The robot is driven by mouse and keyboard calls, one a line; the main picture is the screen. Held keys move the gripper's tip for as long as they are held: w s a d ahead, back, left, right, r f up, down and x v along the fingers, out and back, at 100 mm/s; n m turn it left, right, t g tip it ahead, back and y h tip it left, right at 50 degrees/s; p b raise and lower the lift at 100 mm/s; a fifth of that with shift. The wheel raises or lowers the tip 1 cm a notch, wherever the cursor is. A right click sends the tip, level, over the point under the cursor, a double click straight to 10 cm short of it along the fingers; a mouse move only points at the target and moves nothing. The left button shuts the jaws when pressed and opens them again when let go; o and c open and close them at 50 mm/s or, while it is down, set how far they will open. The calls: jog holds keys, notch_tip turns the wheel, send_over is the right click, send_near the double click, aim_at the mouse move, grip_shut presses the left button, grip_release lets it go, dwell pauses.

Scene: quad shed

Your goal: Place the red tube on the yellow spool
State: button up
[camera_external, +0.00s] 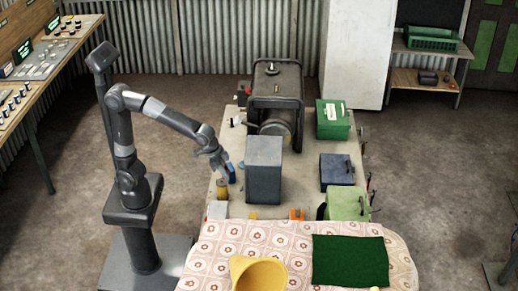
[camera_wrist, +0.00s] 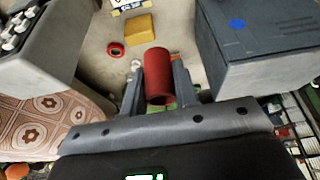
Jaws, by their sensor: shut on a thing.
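In the wrist view, the red tube (camera_wrist: 157,72) sits between the two fingers of my gripper (camera_wrist: 157,80), which is shut on it. The tube's open end faces the camera. In the external view, my gripper (camera_external: 226,167) is low over the left side of the worktable, and I cannot make out the tube there. The yellow spool (camera_external: 222,188) stands on the table just below the gripper in the picture. In the wrist view I cannot pick out the spool for certain; it may be hidden behind the tube and fingers.
A tall grey box (camera_external: 263,170) stands close to the gripper's right. The wrist view also shows a yellow block (camera_wrist: 141,29) and a red ring (camera_wrist: 116,50). A patterned cloth (camera_external: 215,250) with a yellow container (camera_external: 262,276) lies at the front.

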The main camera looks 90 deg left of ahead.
jog(key=s+a+f, duration=0.3)
jog(key=s+f, duration=0.1)
jog(key=s, duration=0.5)
jog(key=n, duration=0.1)
send_over(225, 182)
jog(key=s, duration=0.2)
jog(key=shift+y, duration=0.3)
jog(key=f, duration=0.7)
jog(key=shift+w+d+f, duration=0.1)
jog(key=shift+w+d, duration=0.15)
jog(key=shift+d, duration=0.1)
jog(key=shift+w+a+f, duration=0.1)
jog(key=shift+a+f, duration=0.05)
jog(key=shift+f, duration=1.95)
jog(key=shift+f, duration=0.1)
jog(key=o, duration=0.9)
jog(key=shift+o, duration=0.2)
